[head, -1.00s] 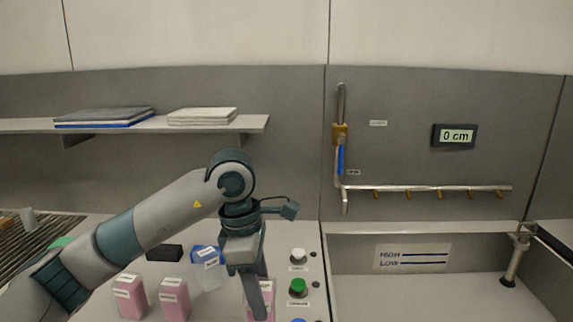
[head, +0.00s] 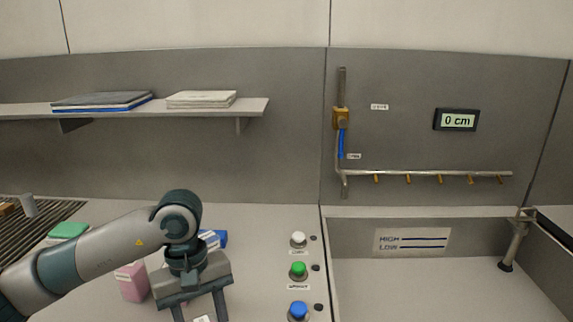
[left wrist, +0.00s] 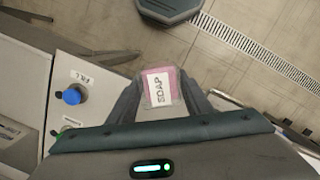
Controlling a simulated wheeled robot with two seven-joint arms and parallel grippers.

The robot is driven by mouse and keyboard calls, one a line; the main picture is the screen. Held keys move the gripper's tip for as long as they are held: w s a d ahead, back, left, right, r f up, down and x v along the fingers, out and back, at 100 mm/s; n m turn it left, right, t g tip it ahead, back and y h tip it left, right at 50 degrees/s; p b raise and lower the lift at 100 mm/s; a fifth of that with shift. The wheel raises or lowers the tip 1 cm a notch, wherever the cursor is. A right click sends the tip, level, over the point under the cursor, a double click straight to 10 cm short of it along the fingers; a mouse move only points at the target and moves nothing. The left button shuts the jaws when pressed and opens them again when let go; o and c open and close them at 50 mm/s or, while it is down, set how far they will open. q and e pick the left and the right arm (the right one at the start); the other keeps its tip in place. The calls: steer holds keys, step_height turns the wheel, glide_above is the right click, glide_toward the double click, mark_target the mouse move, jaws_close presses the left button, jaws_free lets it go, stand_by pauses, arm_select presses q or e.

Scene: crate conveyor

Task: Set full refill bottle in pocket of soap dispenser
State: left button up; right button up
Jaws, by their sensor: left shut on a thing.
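My left gripper (head: 200,312) is low at the bottom of the head view, fingers pointing down. It is shut on a pink bottle with a white label reading SOAP (left wrist: 160,88), which shows between the fingers in the left wrist view. In the head view only a bit of its label shows at the bottom edge. How full it is, I cannot tell. Another pink bottle (head: 131,283) stands on the counter left of the gripper, partly behind my arm. I cannot make out a soap dispenser or its pocket. My right gripper is not in view.
A blue-topped container (head: 220,238) is mostly hidden behind my left arm. White (head: 298,240), green (head: 298,270) and blue (head: 298,310) buttons line the counter's right side. A sink basin (head: 430,285) lies further right. A shelf (head: 200,108) holds flat stacks.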

arm_select(q)
steer(key=s+a+f+m, duration=0.3)
steer(key=a+f+m, duration=0.1)
steer(key=a+m, duration=0.1)
steer(key=shift+s+a+f+m+y, duration=0.15)
steer(key=shift+s+m+y, duration=0.05)
steer(key=shift+m+y, duration=0.25)
steer(key=shift+a, duration=0.1)
stand_by(0.6)
